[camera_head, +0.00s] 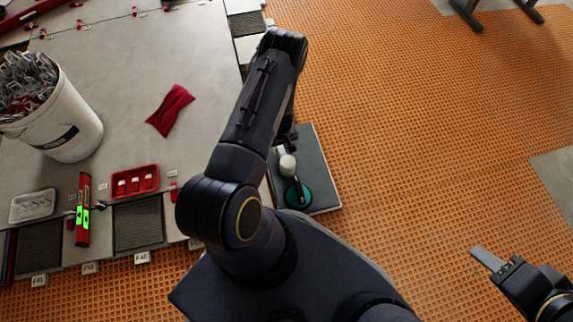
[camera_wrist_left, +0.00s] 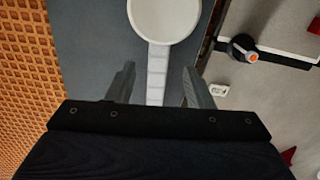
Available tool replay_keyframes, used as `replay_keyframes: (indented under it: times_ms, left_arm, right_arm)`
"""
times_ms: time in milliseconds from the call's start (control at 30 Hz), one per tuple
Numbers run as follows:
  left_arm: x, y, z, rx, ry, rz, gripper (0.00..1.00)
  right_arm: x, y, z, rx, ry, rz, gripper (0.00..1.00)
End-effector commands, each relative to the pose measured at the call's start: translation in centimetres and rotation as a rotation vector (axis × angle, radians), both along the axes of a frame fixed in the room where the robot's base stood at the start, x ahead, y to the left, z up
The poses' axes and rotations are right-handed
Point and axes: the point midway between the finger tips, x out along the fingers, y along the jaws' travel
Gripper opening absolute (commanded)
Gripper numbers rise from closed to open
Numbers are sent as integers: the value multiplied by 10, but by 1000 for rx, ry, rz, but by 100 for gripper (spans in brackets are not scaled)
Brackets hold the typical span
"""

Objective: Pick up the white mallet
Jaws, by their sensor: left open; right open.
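The white mallet (camera_wrist_left: 165,18) lies on a dark grey slab. In the left wrist view its round white head is at the top, and its pale ribbed handle runs down between my fingers. In the head view only a small white part of the mallet (camera_head: 287,166) shows beside my left arm; the rest is hidden. My left gripper (camera_wrist_left: 158,72) is open, with one finger on each side of the handle; I cannot tell its height above it. My right gripper (camera_head: 490,262) is open and empty over the orange floor, far to the right.
A teal disc with a black handle (camera_head: 298,196) sits on the slab (camera_head: 318,160) near the mallet. A white bucket (camera_head: 75,130), red cloth (camera_head: 171,110), red tray (camera_head: 135,181) and red level (camera_head: 83,210) are at left. The orange floor (camera_head: 430,130) is clear.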

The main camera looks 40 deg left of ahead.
Motion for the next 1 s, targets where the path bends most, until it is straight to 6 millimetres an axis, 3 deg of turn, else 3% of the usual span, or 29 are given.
replay_keyframes:
  times_ms: [367, 633, 1000]
  left_arm:
    - [1, -2, -51, -2, 1, -1, 47]
    - [2, -2, -52, -2, -1, -1, 47]
    - [1, -2, -52, -1, 0, -1, 0]
  right_arm:
    - [0, 0, -31, 0, 0, 0, 45]
    - [0, 0, -30, 0, 0, 0, 45]
    - [0, 0, -31, 0, 0, 0, 45]
